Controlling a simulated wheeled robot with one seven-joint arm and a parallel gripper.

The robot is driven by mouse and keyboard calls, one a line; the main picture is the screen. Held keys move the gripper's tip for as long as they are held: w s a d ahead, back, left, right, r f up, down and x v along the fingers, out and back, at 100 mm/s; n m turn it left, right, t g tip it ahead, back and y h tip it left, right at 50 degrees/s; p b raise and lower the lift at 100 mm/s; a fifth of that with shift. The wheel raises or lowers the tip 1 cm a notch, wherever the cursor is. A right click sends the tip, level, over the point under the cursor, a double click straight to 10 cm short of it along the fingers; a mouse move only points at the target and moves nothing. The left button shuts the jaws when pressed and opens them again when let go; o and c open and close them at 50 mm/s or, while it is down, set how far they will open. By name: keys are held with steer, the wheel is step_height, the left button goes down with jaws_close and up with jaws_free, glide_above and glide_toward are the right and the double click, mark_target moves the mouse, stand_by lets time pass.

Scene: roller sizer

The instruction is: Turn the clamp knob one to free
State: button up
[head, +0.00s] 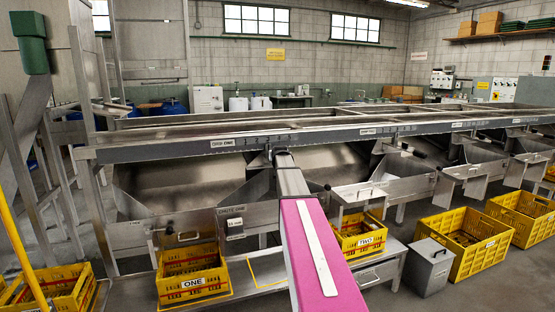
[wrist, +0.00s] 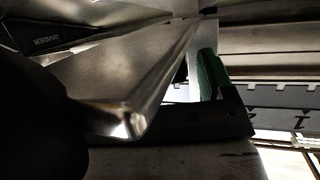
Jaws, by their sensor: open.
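The rail (head: 345,134) of the sizer runs across the head view, with a plate reading ONE near its left part. My arm reaches up to it, and its end (head: 283,157) is at the rail just right of that plate. My gripper is small and mostly hidden there. In the wrist view a dark bar (wrist: 232,118) with a green piece (wrist: 208,75) is close to the camera and looks like part of my gripper. A large black rounded shape (wrist: 38,125) fills the left. I cannot tell whether it is clamp knob one; no knob shows clearly.
A bright metal edge (wrist: 133,122) and a DIVIDER label (wrist: 50,42) are close by in the wrist view. A scale strip (wrist: 285,120) with a 1 is at right. Yellow crates, ONE (head: 193,285) and TWO (head: 366,243), stand below the sizer.

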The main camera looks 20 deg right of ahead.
steer(key=v, duration=1)
steer(key=shift+s, duration=0.25)
steer(key=shift+a, duration=0.1)
